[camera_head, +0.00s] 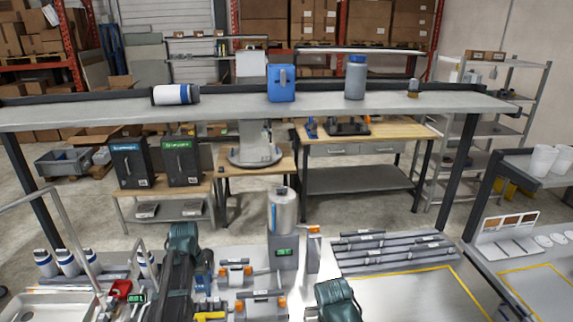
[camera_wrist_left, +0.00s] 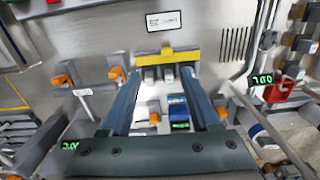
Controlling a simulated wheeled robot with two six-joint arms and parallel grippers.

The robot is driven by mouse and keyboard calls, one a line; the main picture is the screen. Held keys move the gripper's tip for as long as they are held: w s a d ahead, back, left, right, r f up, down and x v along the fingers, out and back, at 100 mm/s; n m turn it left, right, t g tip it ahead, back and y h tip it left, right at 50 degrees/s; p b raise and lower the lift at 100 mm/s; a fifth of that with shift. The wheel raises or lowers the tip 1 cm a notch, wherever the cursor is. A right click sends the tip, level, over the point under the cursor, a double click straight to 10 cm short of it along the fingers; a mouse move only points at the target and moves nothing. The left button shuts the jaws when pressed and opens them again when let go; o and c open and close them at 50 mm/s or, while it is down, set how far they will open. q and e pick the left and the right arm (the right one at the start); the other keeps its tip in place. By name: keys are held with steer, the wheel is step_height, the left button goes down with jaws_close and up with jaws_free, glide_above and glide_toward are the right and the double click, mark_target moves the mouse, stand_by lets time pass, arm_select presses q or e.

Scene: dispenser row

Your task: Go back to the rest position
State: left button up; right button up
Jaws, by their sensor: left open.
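My left gripper (camera_head: 182,292) hangs over the workbench at the lower left of the head view, its dark fingers pointing down. In the left wrist view the left gripper (camera_wrist_left: 163,76) is open, with two parted fingers and nothing held between them. A small blue box (camera_wrist_left: 178,108) shows between the fingers; whether they touch it is unclear. A yellow part (camera_wrist_left: 167,57) lies just past the tips. Part of my right arm (camera_head: 338,298), dark green, shows at the bottom of the head view; its fingertips are hidden.
A raised shelf (camera_head: 225,107) crosses above the bench and carries a blue box (camera_head: 281,83) and a grey-blue jar (camera_head: 355,77). A silver cylinder (camera_head: 283,210) stands mid-bench. White-blue bottles (camera_head: 67,262) and a white tray (camera_head: 45,307) are at left. A yellow-lined area (camera_head: 415,290) at right is clear.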

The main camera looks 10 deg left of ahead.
arm_select(q)
steer(key=s+d+f+m+b, duration=0.2)
steer(key=s+d+f+b, duration=0.1)
steer(key=d, duration=0.6)
steer(key=s+d+f+m+b, duration=0.2)
steer(key=s+d+f+b, duration=0.2)
steer(key=d, duration=0.6)
steer(key=s+d+f+m+y+b, duration=0.1)
steer(key=s+d+f+m+b, duration=0.1)
steer(key=s+d, duration=0.5)
step_height(320, 180, down, 2)
steer(key=shift+s+d+b, duration=0.2)
steer(key=shift+d+b, duration=0.5)
steer(key=shift+d, duration=0.55)
